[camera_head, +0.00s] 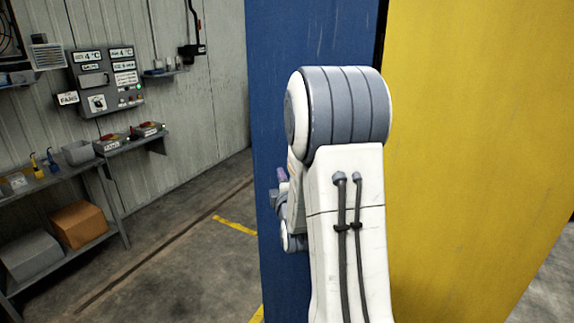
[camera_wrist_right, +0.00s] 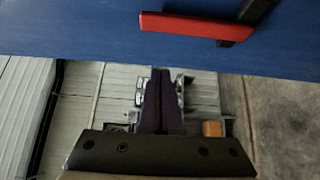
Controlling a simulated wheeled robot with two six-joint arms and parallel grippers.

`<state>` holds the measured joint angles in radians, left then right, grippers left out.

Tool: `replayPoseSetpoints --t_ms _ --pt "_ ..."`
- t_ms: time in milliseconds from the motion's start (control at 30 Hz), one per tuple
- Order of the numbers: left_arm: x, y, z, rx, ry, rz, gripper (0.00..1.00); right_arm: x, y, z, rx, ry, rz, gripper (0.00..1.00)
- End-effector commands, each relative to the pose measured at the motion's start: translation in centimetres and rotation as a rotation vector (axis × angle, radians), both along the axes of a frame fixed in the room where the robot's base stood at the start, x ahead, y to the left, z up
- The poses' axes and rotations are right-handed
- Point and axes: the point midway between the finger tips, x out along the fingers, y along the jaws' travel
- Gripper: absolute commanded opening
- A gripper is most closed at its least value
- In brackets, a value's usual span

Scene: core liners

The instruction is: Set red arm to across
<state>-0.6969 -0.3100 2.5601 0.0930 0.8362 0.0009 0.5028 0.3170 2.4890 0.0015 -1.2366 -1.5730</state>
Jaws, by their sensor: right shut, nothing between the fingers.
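The red arm (camera_wrist_right: 192,27) is a red bar on the blue panel (camera_wrist_right: 80,30), seen at the top of the right wrist view. It runs nearly level in that picture, and its right end meets a dark bracket (camera_wrist_right: 252,12). My right gripper (camera_wrist_right: 160,76) is shut and empty, apart from the red arm, with its fingers in front of the background beyond the panel's edge. In the head view only a small part of my right gripper (camera_head: 282,178) shows beside the blue panel (camera_head: 290,40). The red arm is not visible there. My left gripper is not in view.
A yellow panel (camera_head: 480,130) stands right of the blue one. On the left, a metal shelf (camera_head: 60,175) holds boxes and bins, and a grey control board (camera_head: 105,80) hangs on the wall. The floor (camera_head: 180,240) between shelf and blue panel is clear.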

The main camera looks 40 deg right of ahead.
Motion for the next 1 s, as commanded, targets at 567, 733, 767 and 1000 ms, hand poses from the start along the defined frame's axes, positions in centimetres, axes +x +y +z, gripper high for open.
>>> replayPoseSetpoints --t_ms 567,733,767,1000 --pt "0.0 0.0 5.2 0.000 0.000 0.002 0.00 8.7 -4.8 0.4 0.003 0.002 0.001 0.00" --pt "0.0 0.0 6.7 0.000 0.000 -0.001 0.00 6.3 -5.9 0.3 0.003 0.004 -0.004 0.00" --pt "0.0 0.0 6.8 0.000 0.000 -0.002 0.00 6.0 -6.0 0.3 0.003 0.003 -0.003 0.00" --pt "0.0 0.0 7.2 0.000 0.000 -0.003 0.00 5.0 -6.3 0.0 0.003 0.001 0.001 0.00"
